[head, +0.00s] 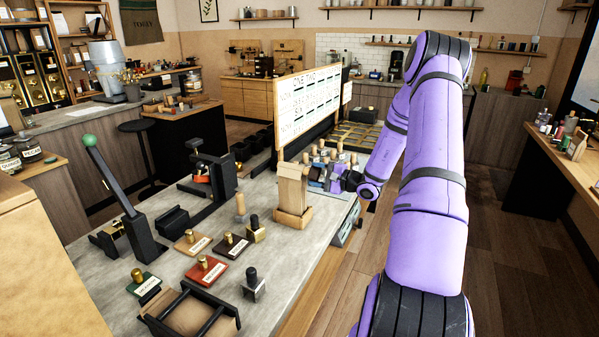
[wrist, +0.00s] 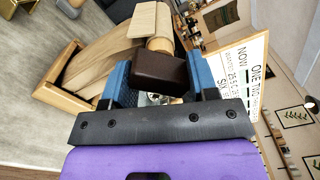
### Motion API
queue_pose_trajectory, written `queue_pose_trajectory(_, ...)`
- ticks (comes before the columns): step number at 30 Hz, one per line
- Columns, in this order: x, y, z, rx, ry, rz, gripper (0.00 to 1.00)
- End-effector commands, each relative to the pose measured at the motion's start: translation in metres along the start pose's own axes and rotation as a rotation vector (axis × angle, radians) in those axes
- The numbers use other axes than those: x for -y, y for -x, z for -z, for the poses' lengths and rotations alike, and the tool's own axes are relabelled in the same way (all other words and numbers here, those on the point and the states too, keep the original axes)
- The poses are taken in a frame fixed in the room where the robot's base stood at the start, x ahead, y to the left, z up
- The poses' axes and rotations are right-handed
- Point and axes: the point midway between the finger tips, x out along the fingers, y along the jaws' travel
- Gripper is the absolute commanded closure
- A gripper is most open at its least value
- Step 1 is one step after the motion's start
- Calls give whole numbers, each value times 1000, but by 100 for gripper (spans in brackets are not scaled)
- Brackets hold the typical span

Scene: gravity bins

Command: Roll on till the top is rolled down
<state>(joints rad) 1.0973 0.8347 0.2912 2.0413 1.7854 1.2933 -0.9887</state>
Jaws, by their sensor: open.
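A tan bag-like body with creased sides (head: 292,190) stands upright in a pale wooden holder (head: 293,216) near the right edge of the grey counter. In the wrist view the body (wrist: 105,65) lies sideways in the picture, inside the holder's frame (wrist: 47,92). A rounded tan roll (wrist: 160,43) and a flat flap (wrist: 150,18) show at its top end. My gripper (head: 328,178) is beside the top, on its right. In the wrist view its blue fingers (wrist: 158,78) are apart. A dark brown block (wrist: 160,72) shows between them; whether they touch it is unclear.
A white menu board (head: 308,100) stands behind the holder. A black lever with a green knob (head: 115,185), a black press (head: 210,180) and several knobbed stamps (head: 206,268) crowd the counter to the left.

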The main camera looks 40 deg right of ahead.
Motion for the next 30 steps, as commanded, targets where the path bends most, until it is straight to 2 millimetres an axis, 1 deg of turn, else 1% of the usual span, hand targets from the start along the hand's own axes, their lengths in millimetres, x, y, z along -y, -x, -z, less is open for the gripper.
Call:
queue_pose_trajectory(3, 0, 0, 0, 0, 0, 0, 46)
queue_pose_trajectory(4, 0, 0, 0, 0, 0, 0, 49)
queue_pose_trajectory(5, 0, 0, 0, 0, 0, 0, 56)
queue_pose_trajectory(6, 0, 0, 0, 0, 0, 0, 65)
queue_pose_trajectory(8, 0, 0, 0, 0, 0, 0, 79)
queue_pose_trajectory(9, 0, 0, 0, 0, 0, 0, 88)
queue_pose_trajectory(10, 0, 0, 0, 0, 0, 0, 92)
queue_pose_trajectory(14, 0, 0, 0, 0, -37, 0, 92)
queue_pose_trajectory(30, 0, 0, 0, 0, -627, 0, 92)
